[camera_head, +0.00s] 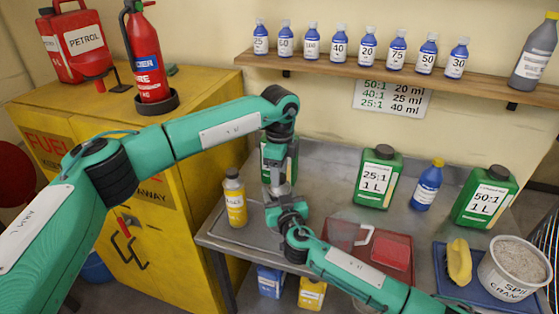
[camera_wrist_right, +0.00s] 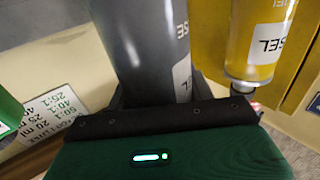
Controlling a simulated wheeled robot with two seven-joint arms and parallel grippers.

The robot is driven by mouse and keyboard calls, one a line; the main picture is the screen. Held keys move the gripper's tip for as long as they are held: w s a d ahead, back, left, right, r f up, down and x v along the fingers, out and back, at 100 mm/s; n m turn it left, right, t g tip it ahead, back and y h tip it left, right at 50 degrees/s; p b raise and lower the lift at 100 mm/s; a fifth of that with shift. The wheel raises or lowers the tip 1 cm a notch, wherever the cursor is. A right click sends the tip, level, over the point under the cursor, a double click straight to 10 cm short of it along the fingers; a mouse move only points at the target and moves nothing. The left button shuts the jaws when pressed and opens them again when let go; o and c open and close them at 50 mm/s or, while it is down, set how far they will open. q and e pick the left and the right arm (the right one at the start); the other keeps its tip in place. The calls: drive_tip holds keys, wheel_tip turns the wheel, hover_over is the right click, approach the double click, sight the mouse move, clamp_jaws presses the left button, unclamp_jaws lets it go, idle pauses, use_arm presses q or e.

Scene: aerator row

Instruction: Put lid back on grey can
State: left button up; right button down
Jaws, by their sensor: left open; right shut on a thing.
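A dark grey can (camera_wrist_right: 140,45) with a white label fills the middle of the right wrist view, its top out of frame. My right gripper (camera_wrist_right: 155,100) is shut on it. In the head view, the crossing arms hide most of this area, and I cannot make out the grey can clearly. My left gripper (camera_head: 277,182) points down, open, close to my right wrist. I cannot tell whether it touches anything. I cannot identify a lid in either view.
A yellow bottle (camera_head: 235,203) stands left of the grippers, close to the grey can in the wrist view (camera_wrist_right: 257,45). A red tray (camera_head: 340,232), green cans (camera_head: 378,180), a blue bottle (camera_head: 427,188) and a white tub (camera_head: 510,268) are to the right. Several small bottles line the shelf (camera_head: 400,77).

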use_arm(q)
drive_tip(key=shift+f, duration=0.25)
drive_tip(key=c, duration=1)
